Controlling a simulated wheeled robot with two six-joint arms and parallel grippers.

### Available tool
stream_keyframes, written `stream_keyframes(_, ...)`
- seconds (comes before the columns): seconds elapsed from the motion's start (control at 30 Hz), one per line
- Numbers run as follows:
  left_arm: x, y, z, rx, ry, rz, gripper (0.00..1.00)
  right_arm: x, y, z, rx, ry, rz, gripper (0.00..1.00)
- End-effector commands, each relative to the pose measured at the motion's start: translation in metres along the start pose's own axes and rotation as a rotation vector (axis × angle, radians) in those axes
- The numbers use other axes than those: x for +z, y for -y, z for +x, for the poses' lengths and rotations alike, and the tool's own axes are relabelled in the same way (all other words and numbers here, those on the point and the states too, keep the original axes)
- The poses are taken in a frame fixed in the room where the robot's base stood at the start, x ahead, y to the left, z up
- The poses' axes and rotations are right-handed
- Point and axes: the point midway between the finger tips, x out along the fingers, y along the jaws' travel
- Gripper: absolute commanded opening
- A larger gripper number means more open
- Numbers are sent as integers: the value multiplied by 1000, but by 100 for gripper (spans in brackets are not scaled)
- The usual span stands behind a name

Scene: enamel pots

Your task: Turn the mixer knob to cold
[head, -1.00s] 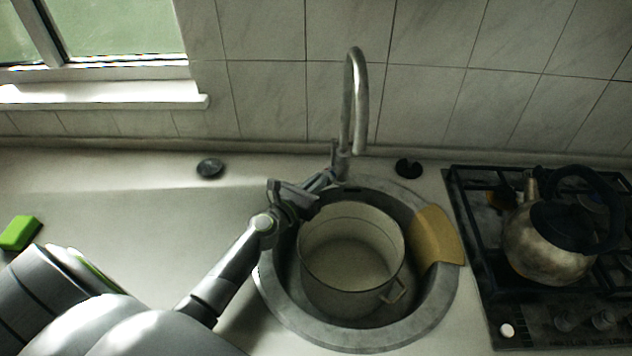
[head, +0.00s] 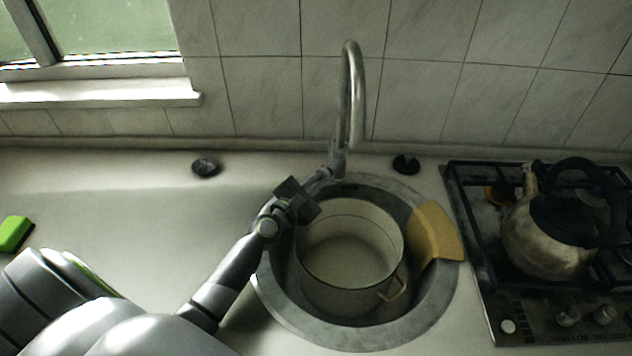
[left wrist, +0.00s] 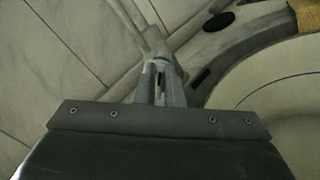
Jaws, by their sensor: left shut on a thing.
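The metal mixer tap (head: 356,95) rises in a tall arch behind the sink (head: 440,290). My left gripper (head: 327,173) reaches its base from the front left. In the left wrist view my two fingers (left wrist: 160,90) are shut on the mixer knob (left wrist: 160,62) at the tap's base. My right gripper is not in view.
A cream pot (head: 350,245) stands in the sink, close to my left wrist. A tan board (head: 436,232) lies over the sink's right rim. A kettle (head: 545,240) stands on the hob (head: 480,240). The counter left of the sink is largely clear.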

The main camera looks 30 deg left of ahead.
Motion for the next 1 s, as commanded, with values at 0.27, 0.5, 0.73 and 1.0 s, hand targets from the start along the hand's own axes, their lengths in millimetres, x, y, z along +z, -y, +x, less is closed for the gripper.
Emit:
stream_keyframes(0.27, 0, 2, 0, -1, 0, 73, 0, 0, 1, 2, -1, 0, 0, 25)
stream_keyframes(0.5, 0, 2, 0, -1, -1, 86, 0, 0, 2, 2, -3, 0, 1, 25)
stream_keyframes(0.73, 0, 2, 0, -2, -1, 86, 0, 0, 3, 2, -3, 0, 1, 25)
stream_keyframes(1.0, 0, 2, 0, -1, -1, 84, 30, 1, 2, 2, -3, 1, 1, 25)
